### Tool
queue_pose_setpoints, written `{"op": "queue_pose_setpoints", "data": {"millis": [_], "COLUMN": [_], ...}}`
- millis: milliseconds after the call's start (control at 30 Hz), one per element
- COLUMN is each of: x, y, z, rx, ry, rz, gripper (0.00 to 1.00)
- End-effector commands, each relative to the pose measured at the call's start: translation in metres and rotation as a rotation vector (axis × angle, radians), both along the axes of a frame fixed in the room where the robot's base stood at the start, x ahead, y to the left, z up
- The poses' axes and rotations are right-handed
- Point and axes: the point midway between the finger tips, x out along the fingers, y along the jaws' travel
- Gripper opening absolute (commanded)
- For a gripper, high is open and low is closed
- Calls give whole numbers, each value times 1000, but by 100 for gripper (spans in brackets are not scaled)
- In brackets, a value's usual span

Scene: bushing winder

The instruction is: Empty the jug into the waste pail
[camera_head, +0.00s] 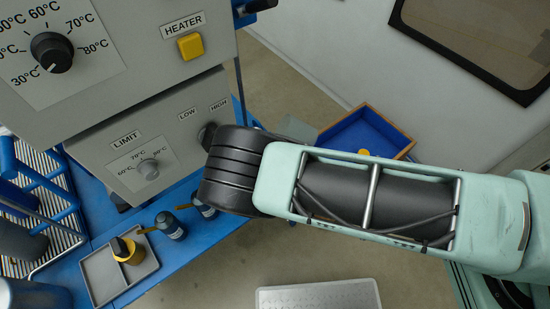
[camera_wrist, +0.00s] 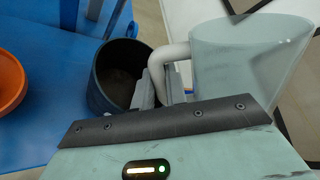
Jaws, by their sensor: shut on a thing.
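In the wrist view the jug (camera_wrist: 250,50) is pale and translucent, with a thick white handle (camera_wrist: 172,54). My gripper (camera_wrist: 162,82) is shut on the handle. I cannot tell whether liquid is inside the jug. A dark round pail (camera_wrist: 104,95), which may be the waste pail, stands open to the left of the jug, behind my fingers. Its inside looks dark brown. The jug's body is to the right of the pail's mouth in this view. In the head view my arm hides the gripper. A pale grey piece beside the arm may be the jug.
An orange bowl (camera_wrist: 10,80) sits on the blue surface in the wrist view. In the head view a grey machine (camera_head: 150,120) with knobs stands close left of my arm. A grey tray (camera_head: 104,279), small dark bottles (camera_head: 170,226) and a blue bin (camera_head: 398,140) are nearby.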

Motion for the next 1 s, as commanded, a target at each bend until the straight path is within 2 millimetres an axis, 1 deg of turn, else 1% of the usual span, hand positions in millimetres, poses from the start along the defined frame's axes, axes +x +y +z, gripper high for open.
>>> {"op": "queue_pose_setpoints", "data": {"millis": [100, 400, 467, 700, 800, 1000], "x": [0, 1, 1, 4, 5, 5], "y": [3, 4, 7, 23, 26, 26], "z": [-2, -1, 1, 6, 8, 8], "rx": [62, 87, 141, 454, 511, 518], "ry": [-12, -17, -27, -86, -96, -97], "rz": [2, 1, 1, 3, 2, 1], "gripper": [0, 0, 0, 0, 0, 0]}}
